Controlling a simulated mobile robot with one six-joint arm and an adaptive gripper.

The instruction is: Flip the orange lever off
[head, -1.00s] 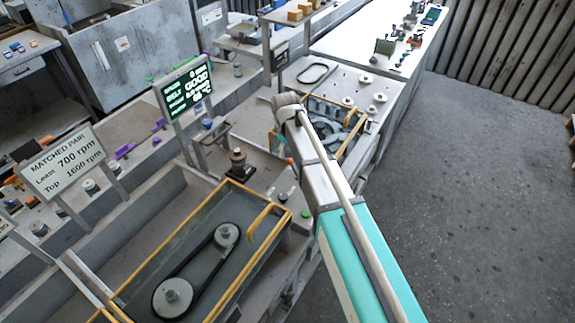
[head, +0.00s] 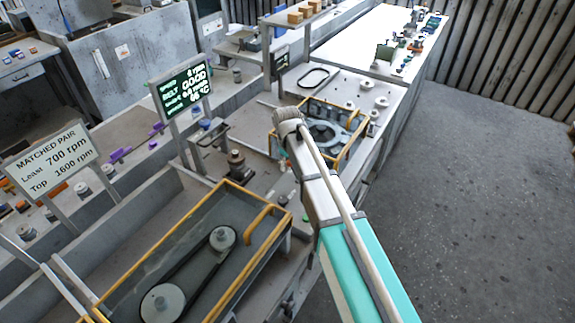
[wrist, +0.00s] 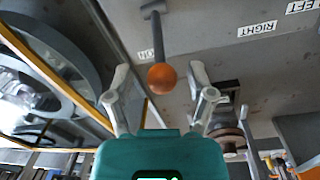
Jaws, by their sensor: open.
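The orange lever (wrist: 162,77) shows in the wrist view as an orange ball on a dark stem. The stem runs up from the ball to a bracket on the grey panel. My gripper (wrist: 158,84) is open, with one finger on each side of the orange ball. I cannot tell whether either finger touches it. In the head view my arm covers the lever and the gripper.
A yellow-framed housing with a wheel (head: 325,133) stands beside my arm, and its yellow edge shows close at left in the wrist view. A belt-and-pulley tray (head: 200,255) lies nearer. A lit display (head: 182,91) reads "BELT GOOD". Open floor (head: 455,190) is at right.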

